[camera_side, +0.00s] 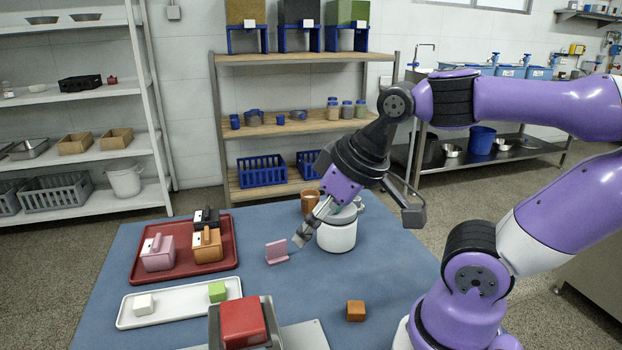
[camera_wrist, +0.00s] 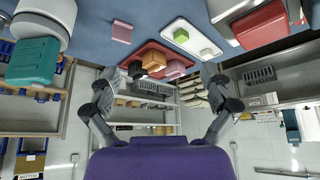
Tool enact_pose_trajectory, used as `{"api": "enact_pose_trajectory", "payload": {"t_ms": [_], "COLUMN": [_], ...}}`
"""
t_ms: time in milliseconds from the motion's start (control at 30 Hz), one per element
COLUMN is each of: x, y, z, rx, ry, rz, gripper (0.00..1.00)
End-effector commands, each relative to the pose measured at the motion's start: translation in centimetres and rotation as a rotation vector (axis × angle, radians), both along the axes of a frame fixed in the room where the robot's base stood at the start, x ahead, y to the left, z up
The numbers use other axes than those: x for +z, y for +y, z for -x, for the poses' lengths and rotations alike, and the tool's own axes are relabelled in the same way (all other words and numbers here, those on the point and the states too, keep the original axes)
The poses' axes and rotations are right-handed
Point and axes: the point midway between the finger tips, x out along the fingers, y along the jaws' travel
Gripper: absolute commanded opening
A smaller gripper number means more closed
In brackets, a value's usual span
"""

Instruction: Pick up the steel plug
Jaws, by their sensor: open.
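I cannot clearly make out a steel plug in either view. A small pale grey piece (camera_side: 359,203) shows behind the white round mill body (camera_side: 337,234), but I cannot tell whether it is the plug. My gripper (camera_side: 313,225) is tilted down at the left of the mill body, above the blue table. Its fingers partly cover the mill's top. In the wrist view my gripper (camera_wrist: 161,88) has its fingers wide apart with nothing between them. A teal part (camera_wrist: 33,62) of the mill shows at the left there.
A pink stand (camera_side: 277,252) is left of my gripper. A red tray (camera_side: 186,274) holds pink, orange and black boxes. A white tray (camera_side: 180,310) holds white and green blocks. A brown cube (camera_side: 356,310) and red box (camera_side: 242,322) are nearer. A copper cup (camera_side: 310,202) stands behind.

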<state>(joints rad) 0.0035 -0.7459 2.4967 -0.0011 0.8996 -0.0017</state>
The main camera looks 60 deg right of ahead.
Motion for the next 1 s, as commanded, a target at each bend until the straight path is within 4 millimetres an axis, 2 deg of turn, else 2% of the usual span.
{"api": "enact_pose_trajectory", "payload": {"t_ms": [67, 167, 267, 367, 400, 467, 500, 600, 700, 833, 900, 1000], "x": [0.2, 0.9, 1.4, 1.0, 0.6, -0.3, -1.1, -3.3, -5.4, -7.1, -7.8, -9.3], "y": [-0.5, -2.4, -6.3, -12.0, -14.6, -18.7, -21.4, -27.5, -31.4, -33.5, -34.0, -34.3], "z": [-0.6, -2.6, -5.7, -8.5, -9.2, -9.9, -10.1, -9.2, -6.8, -4.2, -3.8, -4.0], "rx": [-0.014, -0.055, -0.118, -0.186, -0.213, -0.254, -0.278, -0.336, -0.382, -0.415, -0.421, -0.421], "ry": [0.004, 0.014, 0.027, 0.039, 0.044, 0.049, 0.051, 0.057, 0.075, 0.094, 0.098, 0.1], "rz": [0.004, 0.015, 0.028, 0.039, 0.042, 0.044, 0.044, 0.043, 0.021, -0.01, -0.018, -0.026], "gripper": [0.93, 0.93, 0.93, 0.93, 0.93, 0.93, 0.93, 0.93, 0.93, 0.93, 0.93, 0.93]}}
